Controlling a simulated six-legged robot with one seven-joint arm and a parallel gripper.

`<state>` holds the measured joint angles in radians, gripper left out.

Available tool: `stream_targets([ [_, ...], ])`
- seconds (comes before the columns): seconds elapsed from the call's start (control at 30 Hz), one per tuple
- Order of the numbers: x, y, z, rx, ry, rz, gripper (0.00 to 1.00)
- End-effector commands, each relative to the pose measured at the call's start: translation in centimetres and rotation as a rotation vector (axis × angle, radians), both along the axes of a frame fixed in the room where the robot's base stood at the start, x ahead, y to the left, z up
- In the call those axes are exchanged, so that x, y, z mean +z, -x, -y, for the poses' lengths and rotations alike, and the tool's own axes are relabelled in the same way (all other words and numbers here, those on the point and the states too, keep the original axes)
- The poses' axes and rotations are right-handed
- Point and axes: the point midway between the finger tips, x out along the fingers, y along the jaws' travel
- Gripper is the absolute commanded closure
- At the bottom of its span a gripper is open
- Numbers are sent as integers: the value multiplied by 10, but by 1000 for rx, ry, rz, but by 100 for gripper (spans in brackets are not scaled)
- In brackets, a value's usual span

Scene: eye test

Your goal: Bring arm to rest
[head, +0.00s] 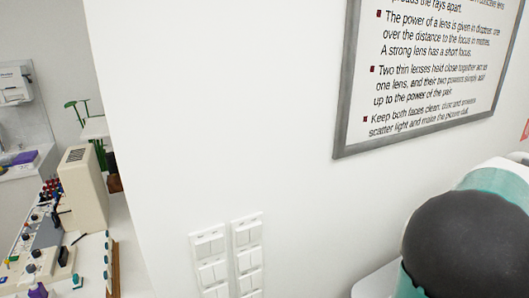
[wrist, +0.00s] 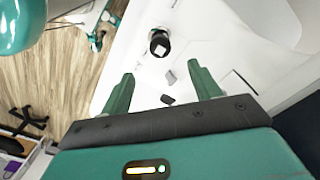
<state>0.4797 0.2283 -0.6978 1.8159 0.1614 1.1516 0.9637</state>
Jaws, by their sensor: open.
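My gripper (wrist: 160,70) shows in the wrist view with its two green fingers spread wide apart. Nothing is held between them. Beyond the fingers is a white surface (wrist: 225,45), and the gap to it cannot be told. A rounded dark grey and teal part of my arm fills the lower right of the head view. My gripper does not show in the head view.
Wood floor (wrist: 75,70) lies left. The head view shows a white wall (head: 220,120), framed lens poster (head: 345,100), switches (head: 210,262) and a cluttered bench at left.

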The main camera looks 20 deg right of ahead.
Motion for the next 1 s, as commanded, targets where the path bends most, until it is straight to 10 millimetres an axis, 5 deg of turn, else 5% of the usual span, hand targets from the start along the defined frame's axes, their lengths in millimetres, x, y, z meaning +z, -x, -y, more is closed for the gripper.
stream_targets([
  [0.17, 8, -25, -32, 153, 1, 49, 38],
  [0.4, 36, -82, -154, 713, 51, 182, 38],
  [0.53, 50, -95, -227, 1040, 114, 238, 38],
  [0.8, 65, -77, -363, 1702, 323, 297, 38],
  [1.0, 62, -50, -422, 2053, 490, 284, 38],
])
